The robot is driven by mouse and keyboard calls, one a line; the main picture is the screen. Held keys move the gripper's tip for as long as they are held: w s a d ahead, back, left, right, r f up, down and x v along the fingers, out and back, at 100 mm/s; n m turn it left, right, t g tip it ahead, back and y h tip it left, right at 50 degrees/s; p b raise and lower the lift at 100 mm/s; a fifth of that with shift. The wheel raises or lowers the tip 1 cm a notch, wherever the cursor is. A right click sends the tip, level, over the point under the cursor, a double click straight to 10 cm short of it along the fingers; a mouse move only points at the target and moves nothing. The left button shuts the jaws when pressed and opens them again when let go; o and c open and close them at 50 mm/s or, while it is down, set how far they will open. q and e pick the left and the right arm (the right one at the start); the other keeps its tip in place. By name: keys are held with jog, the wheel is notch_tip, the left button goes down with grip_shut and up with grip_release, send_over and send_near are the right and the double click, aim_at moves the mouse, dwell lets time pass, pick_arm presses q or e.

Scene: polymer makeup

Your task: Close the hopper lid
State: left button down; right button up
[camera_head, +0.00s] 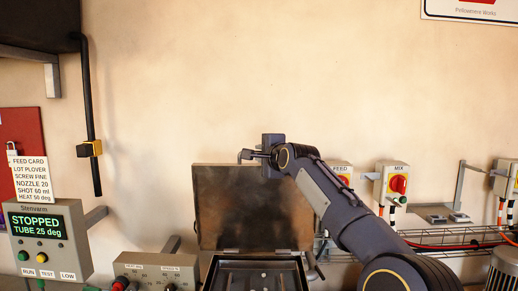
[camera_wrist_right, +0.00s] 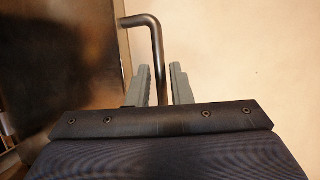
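The hopper lid (camera_head: 250,208) is a dark metal plate that stands upright, open, behind the hopper (camera_head: 257,268), whose box shows at the bottom edge. A bent metal handle rod (camera_wrist_right: 154,45) shows at the lid's edge in the right wrist view, and the lid (camera_wrist_right: 65,70) fills the left of that view. My right gripper (camera_wrist_right: 162,80) has its two fingers either side of the rod, with gaps visible. In the head view it (camera_head: 262,152) is at the lid's top edge. Whether the fingers touch the rod is hard to see. My left gripper is not in view.
A control box (camera_head: 45,240) reading STOPPED stands at the left, with a feed card (camera_head: 31,180) above it. A dark hanging pipe (camera_head: 90,110) is on the wall. Switch boxes (camera_head: 392,183) and a wire tray (camera_head: 440,238) are at the right, behind my right arm.

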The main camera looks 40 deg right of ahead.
jog(key=shift+x, duration=0.85)
grip_shut()
